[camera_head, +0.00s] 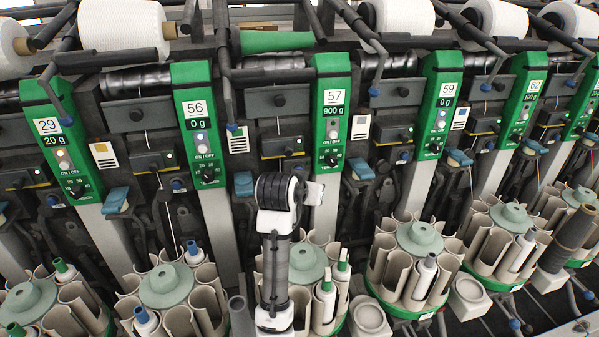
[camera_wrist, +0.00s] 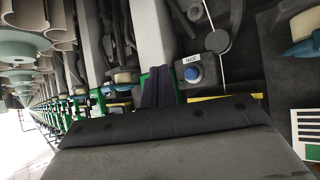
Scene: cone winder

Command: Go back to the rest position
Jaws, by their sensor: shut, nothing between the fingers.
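My arm stands upright in the head view in front of the winding station marked 57 (camera_head: 333,115), whose display reads 900 g. My gripper (camera_wrist: 158,86) shows in the wrist view as dark fingers held together, with nothing between them. In the head view the wrist end (camera_head: 314,193) points right, below the panel of station 57; the fingers are hard to make out there. In the wrist view a blue button (camera_wrist: 192,75) under a small label lies just right of the fingers. My arm hides part of the bobbin carousel (camera_head: 305,262) behind it.
Stations marked 56 (camera_head: 198,120) and 59 (camera_head: 440,105) flank it, each with a bobbin carousel below. A green empty cone (camera_head: 277,41) lies at the top of station 57. White yarn packages (camera_head: 120,25) sit on neighbouring stations. Levers and rods jut from the machine close to my wrist.

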